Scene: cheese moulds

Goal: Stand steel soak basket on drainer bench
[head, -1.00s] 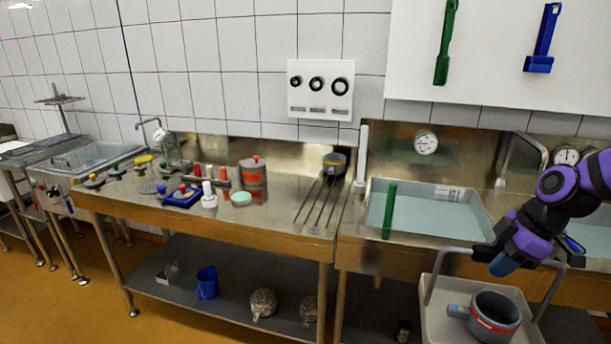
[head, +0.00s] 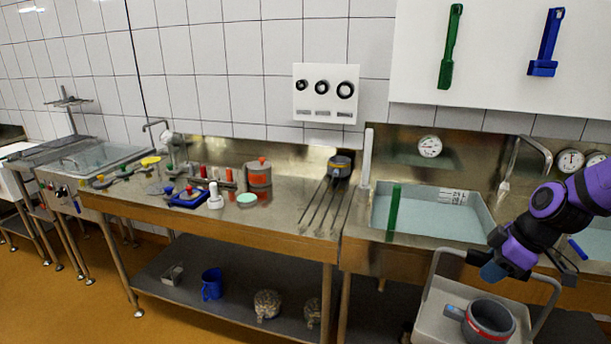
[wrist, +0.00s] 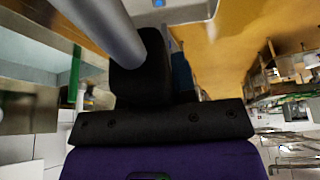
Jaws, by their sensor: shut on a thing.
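The steel soak basket (head: 432,322) is a light-grey, tray-like body with a tall arched handle, low at the right of the head view. My gripper (head: 492,269) is at the top of that handle and shut on it. A grey bar (wrist: 112,30) runs into my gripper in the wrist view. A grey pot with a red band (head: 488,322) sits inside the basket. The basket's underside is out of frame. The drainer bench (head: 290,237) is the steel bench left of the basket, with dark grooves at its right end.
A small dark pot (head: 340,165) stands behind the grooves. Coloured tools, a white bottle-like piece (head: 215,200) and an orange canister (head: 258,174) crowd the bench's left and middle. A water-filled sink (head: 440,214) with a green upright stick (head: 394,208) lies right of the bench.

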